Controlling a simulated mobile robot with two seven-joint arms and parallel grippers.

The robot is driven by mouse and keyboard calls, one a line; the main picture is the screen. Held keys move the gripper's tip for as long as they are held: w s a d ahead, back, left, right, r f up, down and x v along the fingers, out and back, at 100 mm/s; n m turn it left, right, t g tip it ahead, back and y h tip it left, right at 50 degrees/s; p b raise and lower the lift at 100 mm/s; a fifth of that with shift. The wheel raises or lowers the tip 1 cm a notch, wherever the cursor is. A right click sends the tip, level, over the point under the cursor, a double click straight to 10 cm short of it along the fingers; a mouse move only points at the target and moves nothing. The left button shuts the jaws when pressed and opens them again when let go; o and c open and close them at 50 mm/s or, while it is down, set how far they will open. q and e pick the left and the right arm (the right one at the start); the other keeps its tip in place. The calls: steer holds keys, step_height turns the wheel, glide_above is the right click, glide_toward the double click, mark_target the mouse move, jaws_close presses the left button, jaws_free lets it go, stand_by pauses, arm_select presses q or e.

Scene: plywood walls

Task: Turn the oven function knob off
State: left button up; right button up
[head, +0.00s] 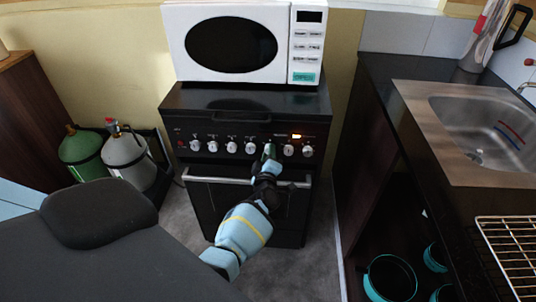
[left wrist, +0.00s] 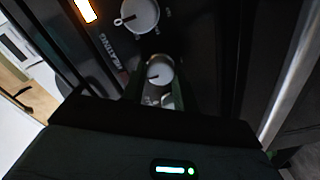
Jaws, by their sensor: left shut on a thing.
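The black oven (head: 245,125) stands against the wall with a row of several white knobs on its front panel. Two more white knobs (head: 288,150) show right of my gripper. My right gripper is in neither view.
An orange lit display (head: 297,136) is on the panel. The oven handle (head: 215,181) runs below the knobs, close to my left arm. A white microwave (head: 240,42) stands on top. A counter with a sink (head: 480,130) is at right; gas bottles (head: 84,152) stand at left.

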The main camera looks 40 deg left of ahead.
arm_select(q)
steer(key=shift+r, duration=0.2)
steer(key=o, duration=1)
steer(key=shift+f, duration=0.15)
steer(key=shift+c, duration=0.2)
steer(key=shift+s+d, duration=0.1)
steer(key=p+v, duration=0.1)
steer(key=v, duration=0.6)
steer(key=shift+s, duration=0.25)
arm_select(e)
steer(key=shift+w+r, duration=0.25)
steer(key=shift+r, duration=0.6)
arm_select(q)
steer(key=shift+d, duration=0.1)
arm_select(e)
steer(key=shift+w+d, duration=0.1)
